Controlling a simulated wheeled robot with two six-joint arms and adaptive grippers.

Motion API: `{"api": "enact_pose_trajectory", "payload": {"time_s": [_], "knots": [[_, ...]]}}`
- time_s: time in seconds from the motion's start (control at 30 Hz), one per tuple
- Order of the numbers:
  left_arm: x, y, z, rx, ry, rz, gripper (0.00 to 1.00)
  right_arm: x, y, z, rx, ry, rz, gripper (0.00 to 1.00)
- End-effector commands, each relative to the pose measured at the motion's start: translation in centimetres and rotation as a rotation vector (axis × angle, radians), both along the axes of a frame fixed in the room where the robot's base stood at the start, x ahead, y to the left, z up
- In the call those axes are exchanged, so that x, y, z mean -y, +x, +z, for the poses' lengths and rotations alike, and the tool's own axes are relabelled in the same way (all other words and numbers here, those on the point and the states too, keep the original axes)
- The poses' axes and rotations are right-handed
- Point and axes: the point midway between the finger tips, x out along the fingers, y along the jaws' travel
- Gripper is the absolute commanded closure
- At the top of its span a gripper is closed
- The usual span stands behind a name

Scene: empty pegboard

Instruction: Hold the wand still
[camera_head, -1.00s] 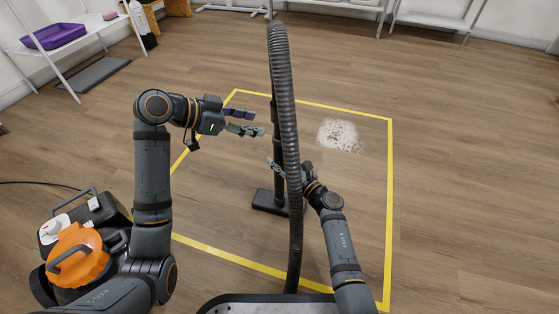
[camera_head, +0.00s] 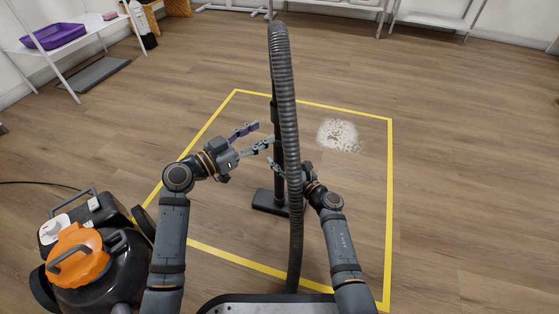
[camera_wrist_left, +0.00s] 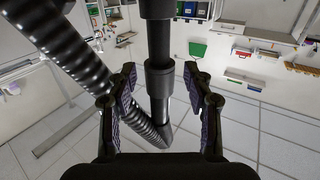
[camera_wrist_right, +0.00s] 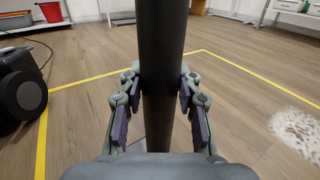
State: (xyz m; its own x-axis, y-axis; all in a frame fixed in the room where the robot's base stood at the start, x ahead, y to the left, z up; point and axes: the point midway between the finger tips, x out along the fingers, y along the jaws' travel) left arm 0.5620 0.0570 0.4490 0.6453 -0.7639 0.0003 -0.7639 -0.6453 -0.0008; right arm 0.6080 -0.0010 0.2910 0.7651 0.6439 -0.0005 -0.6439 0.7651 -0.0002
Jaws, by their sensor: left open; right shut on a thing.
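The black wand (camera_head: 277,150) of a vacuum stands upright, with its floor head (camera_head: 270,201) on the wood floor. A ribbed hose (camera_head: 287,110) arches in front of it and hides part of it. My right gripper (camera_head: 276,168) is shut on the wand's lower part, and the wand (camera_wrist_right: 163,60) fills the gap between its pads in the right wrist view. My left gripper (camera_head: 263,136) is open and empty, just left of the wand and higher up. In the left wrist view the wand (camera_wrist_left: 158,50) and hose (camera_wrist_left: 80,65) show ahead, between and beyond the open fingers.
The orange and black vacuum body (camera_head: 80,255) stands at the lower left. Yellow tape (camera_head: 390,200) outlines a square on the floor. A white spill (camera_head: 338,135) lies right of the hose. A shelf with a purple tray (camera_head: 53,36) is at the upper left.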

Motion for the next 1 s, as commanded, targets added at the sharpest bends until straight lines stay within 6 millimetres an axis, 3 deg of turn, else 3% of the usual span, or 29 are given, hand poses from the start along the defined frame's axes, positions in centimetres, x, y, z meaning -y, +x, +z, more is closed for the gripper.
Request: {"api": "enact_pose_trajectory", "payload": {"time_s": [0.4,0.83,1.0], "knots": [[4.9,4.1,0.1,0.000,-0.001,-0.002,0.49,0.0,0.0,0.0,0.000,0.000,0.000,1.00],[5.7,4.7,0.0,-0.001,0.001,-0.002,0.49,0.0,0.0,0.0,-0.001,0.001,0.000,1.00],[5.7,4.7,0.0,-0.001,0.001,-0.002,0.70,0.0,0.0,0.0,-0.001,0.001,0.000,1.00]]}}
